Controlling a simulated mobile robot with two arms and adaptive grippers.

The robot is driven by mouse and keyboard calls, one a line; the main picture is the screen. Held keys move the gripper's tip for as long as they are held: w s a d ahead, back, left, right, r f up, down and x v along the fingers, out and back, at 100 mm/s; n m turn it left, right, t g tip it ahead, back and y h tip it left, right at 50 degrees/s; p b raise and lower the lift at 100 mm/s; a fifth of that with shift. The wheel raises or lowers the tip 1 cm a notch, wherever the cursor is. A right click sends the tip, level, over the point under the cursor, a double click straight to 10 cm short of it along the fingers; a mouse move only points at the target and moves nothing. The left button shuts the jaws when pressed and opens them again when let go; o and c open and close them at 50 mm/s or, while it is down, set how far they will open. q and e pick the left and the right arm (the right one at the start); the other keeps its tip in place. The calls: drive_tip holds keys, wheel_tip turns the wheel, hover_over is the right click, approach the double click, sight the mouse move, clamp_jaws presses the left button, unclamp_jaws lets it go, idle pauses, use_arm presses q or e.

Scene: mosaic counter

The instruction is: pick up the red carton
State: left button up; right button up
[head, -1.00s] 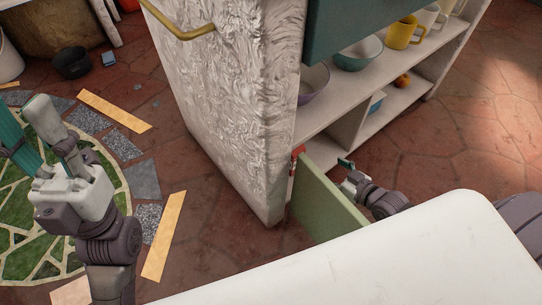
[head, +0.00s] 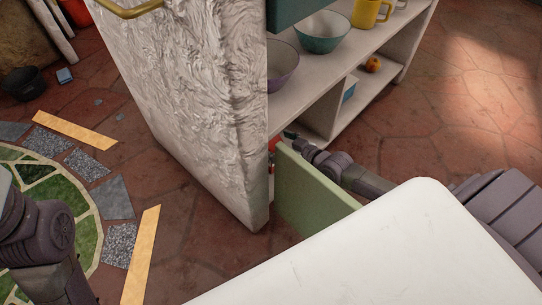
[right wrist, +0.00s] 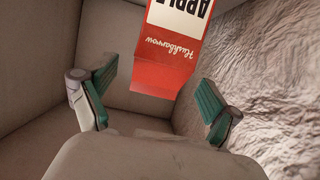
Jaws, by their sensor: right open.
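The red carton (right wrist: 165,68) with a white upper part and black lettering shows in the right wrist view, at the top middle. It stands in a pale compartment, ahead of my right gripper (right wrist: 157,78). That gripper is open, its two teal fingers spread to either side of the carton's lower part, with nothing held. In the head view my right gripper (head: 296,139) reaches in behind the pale green door, at the low shelf opening. Only a small red patch shows there beside the white side wall, and I cannot tell if it is the carton. My left gripper is outside the head view.
The open green door (head: 308,193) stands in front of my right forearm. The rough white side panel (head: 190,100) bounds the compartment; it also shows close on the right in the wrist view (right wrist: 275,85). Bowls (head: 325,32) and a yellow mug (head: 370,13) stand on the shelf above.

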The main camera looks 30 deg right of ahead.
drive_tip(key=shift+b+x, duration=0.6)
drive_tip(key=shift+x, duration=0.85)
drive_tip(key=shift+c, duration=0.3)
drive_tip(key=shift+r, duration=0.1)
clamp_jaws()
